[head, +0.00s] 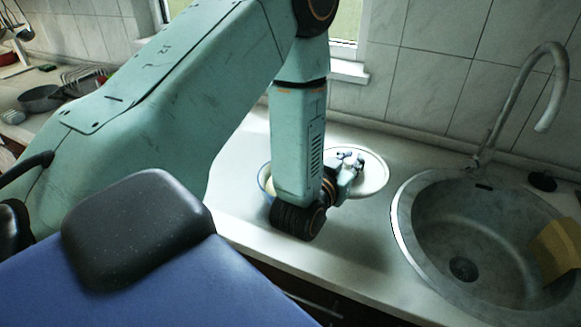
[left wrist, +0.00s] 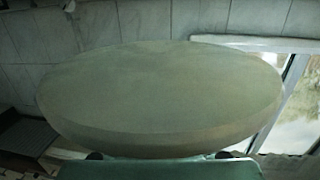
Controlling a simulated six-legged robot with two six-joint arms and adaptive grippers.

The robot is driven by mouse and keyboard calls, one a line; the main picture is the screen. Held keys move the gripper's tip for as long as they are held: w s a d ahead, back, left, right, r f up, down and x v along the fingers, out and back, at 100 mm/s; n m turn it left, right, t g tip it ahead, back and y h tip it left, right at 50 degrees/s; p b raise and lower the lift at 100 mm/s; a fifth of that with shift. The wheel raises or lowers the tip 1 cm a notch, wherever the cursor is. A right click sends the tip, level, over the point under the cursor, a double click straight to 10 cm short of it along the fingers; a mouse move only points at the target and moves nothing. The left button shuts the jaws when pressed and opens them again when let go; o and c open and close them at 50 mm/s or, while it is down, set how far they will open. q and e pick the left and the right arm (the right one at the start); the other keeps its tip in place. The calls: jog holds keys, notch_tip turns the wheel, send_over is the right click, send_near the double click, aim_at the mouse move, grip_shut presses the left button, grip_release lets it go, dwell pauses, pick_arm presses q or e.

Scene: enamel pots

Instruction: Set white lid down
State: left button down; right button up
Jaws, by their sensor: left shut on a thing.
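The white lid (head: 372,180) is a pale disc beside the sink in the head view, partly hidden by my gripper and arm. My left gripper (head: 348,165) is shut on it. In the left wrist view the lid (left wrist: 160,95) is a wide, pale disc that fills most of the picture. I cannot tell whether the lid touches the counter or hangs just above it. My right gripper is not in view.
A blue-rimmed pot (head: 264,180) is mostly hidden behind my arm. The counter (head: 360,240) is clear in front of the lid.

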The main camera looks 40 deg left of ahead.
pick_arm(q)
jog(key=a+r+n+y, duration=0.1)
jog(key=a+y, duration=0.1)
jog(key=a+r+n+g+y+p, duration=0.1)
jog(key=a+n+y, duration=0.1)
jog(key=a+r+n+g+y, duration=0.1)
jog(key=a+r+y, duration=0.1)
jog(key=shift+n, duration=0.3)
jog(key=s+a+n+g+y, duration=0.5)
jog(key=s+a+n+g, duration=0.1)
jog(key=shift+r+g+y, duration=0.3)
jog(key=shift+r, duration=0.05)
